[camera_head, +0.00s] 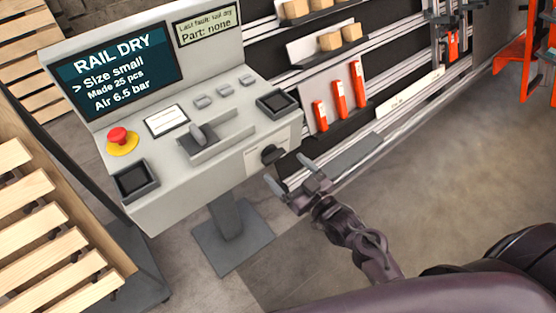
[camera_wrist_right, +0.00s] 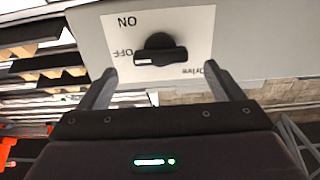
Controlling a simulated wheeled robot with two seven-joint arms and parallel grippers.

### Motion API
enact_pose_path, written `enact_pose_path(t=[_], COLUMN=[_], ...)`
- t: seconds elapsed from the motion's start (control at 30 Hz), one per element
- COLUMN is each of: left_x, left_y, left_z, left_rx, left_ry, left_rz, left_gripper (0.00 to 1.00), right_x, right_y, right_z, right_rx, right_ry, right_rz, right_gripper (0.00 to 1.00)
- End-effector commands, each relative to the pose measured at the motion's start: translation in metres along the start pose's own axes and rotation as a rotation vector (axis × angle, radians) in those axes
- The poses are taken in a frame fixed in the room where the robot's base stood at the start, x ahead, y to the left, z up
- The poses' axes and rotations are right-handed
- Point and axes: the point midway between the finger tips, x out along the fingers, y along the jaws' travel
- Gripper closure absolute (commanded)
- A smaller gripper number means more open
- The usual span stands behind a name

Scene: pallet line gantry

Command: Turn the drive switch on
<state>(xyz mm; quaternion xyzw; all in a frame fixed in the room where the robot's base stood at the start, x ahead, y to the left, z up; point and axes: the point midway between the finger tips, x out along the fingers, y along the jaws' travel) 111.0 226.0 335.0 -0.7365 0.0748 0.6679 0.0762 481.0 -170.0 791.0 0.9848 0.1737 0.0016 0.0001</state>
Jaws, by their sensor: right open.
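The drive switch (camera_head: 271,154) is a black rotary knob on the front face of the grey control console (camera_head: 180,195). In the right wrist view the drive switch (camera_wrist_right: 160,51) sits on a white label (camera_wrist_right: 190,22) that appears upside down, with "ON", "OFF" and "Drive" on it. The knob's bar lies sideways, one end beside "OFF". My right gripper (camera_head: 292,174) is open in front of the knob, and it also shows in the right wrist view (camera_wrist_right: 158,88). Its two fingers lie either side of the knob, apart from it. My left gripper is not in view.
A wooden pallet (camera_head: 40,215) stands at the left. Racks with orange parts (camera_head: 340,98) stand behind.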

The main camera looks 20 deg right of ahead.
Motion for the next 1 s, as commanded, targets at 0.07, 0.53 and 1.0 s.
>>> enact_pose_path(t=[0.07,0.53,1.0], left_x=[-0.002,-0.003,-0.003], left_y=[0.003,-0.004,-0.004], left_z=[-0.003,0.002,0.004], left_rx=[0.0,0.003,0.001], left_ry=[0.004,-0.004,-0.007], left_rz=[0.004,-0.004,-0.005], left_gripper=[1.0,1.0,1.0], right_x=[0.015,0.045,0.045], right_y=[0.0,0.0,0.0], right_z=[-0.001,0.001,0.001], right_rx=[0.002,0.002,0.002], right_ry=[0.002,-0.003,-0.003], right_rz=[0.001,0.001,0.001], right_gripper=[0.13,0.13,0.57])
